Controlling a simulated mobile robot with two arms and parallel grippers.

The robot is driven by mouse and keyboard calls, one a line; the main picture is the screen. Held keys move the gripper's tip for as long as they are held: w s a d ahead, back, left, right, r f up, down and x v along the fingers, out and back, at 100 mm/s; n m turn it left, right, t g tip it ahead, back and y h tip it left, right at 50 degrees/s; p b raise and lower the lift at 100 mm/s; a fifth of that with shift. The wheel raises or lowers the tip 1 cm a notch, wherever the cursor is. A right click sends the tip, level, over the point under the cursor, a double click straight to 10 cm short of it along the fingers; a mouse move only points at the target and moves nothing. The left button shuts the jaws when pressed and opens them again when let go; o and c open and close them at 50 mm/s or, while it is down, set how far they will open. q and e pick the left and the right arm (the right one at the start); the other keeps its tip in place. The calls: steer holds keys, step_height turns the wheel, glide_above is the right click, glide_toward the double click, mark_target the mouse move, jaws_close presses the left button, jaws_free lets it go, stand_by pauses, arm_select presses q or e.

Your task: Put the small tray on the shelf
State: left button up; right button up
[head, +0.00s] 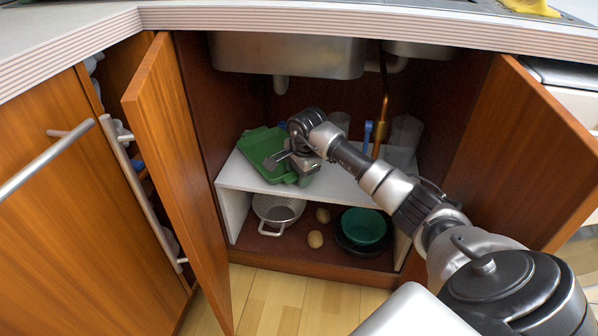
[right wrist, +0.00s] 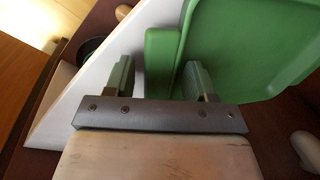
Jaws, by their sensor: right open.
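The small green tray (head: 258,146) rests on the white shelf (head: 338,187) in the cabinet under the sink, toward its left side. My right gripper (head: 287,168) is at the tray's front right edge. In the right wrist view the fingers of my right gripper (right wrist: 158,82) are apart, with the handle-like edge of the green tray (right wrist: 161,52) between them. The wide part of the tray extends to the right there, beyond one finger. I cannot tell whether the fingers touch it. My left gripper is not in view.
Below the shelf are a colander (head: 279,211), two potatoes (head: 315,239) and a green bowl (head: 363,226). Clear glasses (head: 404,132) and a blue item (head: 367,134) stand at the back right of the shelf. Open doors (head: 172,165) flank the opening; the sink basin (head: 285,55) hangs above.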

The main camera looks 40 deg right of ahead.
steer(key=o, duration=0.6)
steer(key=shift+c, duration=0.2)
steer(key=shift+r+p, duration=0.5)
steer(key=p+v, duration=0.5)
steer(key=v, duration=0.2)
steer(key=shift+p, duration=0.35)
steer(key=shift+c, duration=0.5)
